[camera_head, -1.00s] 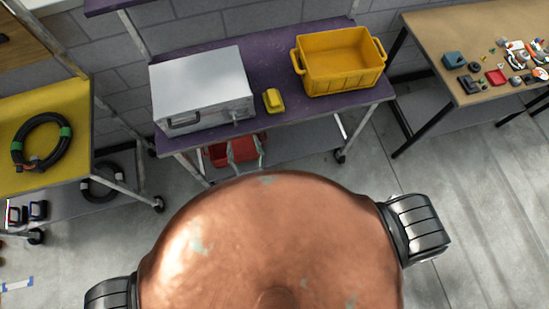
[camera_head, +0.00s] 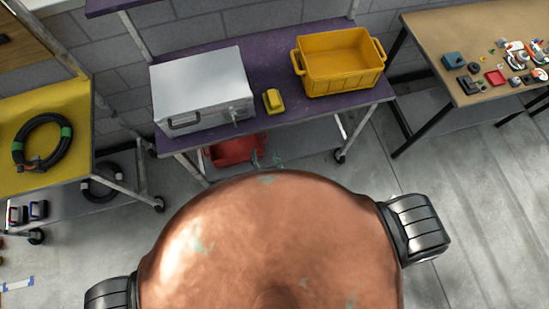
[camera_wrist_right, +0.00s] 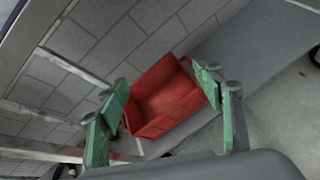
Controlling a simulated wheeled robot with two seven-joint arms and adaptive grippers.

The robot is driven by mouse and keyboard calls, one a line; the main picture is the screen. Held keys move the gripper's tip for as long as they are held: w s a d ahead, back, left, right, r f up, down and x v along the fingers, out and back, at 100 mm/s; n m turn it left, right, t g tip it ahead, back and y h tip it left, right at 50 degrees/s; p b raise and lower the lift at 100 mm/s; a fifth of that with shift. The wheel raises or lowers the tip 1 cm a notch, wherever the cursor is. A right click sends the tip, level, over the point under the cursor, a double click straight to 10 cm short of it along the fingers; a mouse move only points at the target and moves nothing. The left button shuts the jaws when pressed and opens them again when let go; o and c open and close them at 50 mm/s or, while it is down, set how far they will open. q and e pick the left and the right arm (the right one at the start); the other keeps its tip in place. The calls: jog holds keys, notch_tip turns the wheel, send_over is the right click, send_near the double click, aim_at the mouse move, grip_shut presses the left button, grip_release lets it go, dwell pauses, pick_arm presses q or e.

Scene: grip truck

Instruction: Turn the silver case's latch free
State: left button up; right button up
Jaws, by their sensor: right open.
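The silver case (camera_head: 200,82) stands on the purple shelf with its front facing me. A dark handle (camera_head: 184,121) is at the left of its front. A small latch (camera_head: 235,116) sticks out near the right of the front; its exact turn is too small to tell. My right gripper (camera_head: 267,160) is low, below the shelf's front edge and apart from the case, partly hidden by my body. In the right wrist view its green fingers (camera_wrist_right: 163,90) are spread with nothing between them. The case is not visible there. My left gripper is not in view.
A yellow block (camera_head: 273,100) lies right of the case, and a yellow crate (camera_head: 340,62) stands further right. A red bin (camera_head: 238,150) sits on the lower level, also in the wrist view (camera_wrist_right: 165,98). A yellow table (camera_head: 60,105) and a brown table (camera_head: 440,35) flank the shelf.

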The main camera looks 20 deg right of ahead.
jog(key=s+d+f+m+g, duration=0.1)
jog(key=d+f+m+g, duration=0.1)
jog(key=f, duration=0.4)
jog(key=shift+s+d+f+m+h, duration=0.3)
jog(key=shift+d+f, duration=0.05)
jog(key=shift+d, duration=0.5)
jog(key=s+d+f+m+g, duration=0.3)
jog(key=s+d+f+m, duration=0.4)
jog(key=f, duration=0.4)
jog(key=s+d+f+m+g, duration=0.3)
jog(key=s+d+f+m, duration=0.2)
jog(key=s+d+f, duration=0.35)
jog(key=s+d+f+m+g, duration=0.1)
jog(key=s+d+f+m, duration=0.1)
jog(key=s, duration=0.6)
jog(key=s+d+f+m+g+y, duration=0.1)
jog(key=s+d+f+m, duration=0.1)
jog(key=s+f+m, duration=0.3)
jog(key=s+d+f+m+g, duration=0.1)
jog(key=s+d+f+m, duration=0.1)
jog(key=s+m, duration=0.5)
jog(key=s+f, duration=0.1)
jog(key=s, duration=0.3)
jog(key=shift+d+f+g, duration=0.15)
jog(key=shift+f+g, duration=0.15)
jog(key=shift+s, duration=0.1)
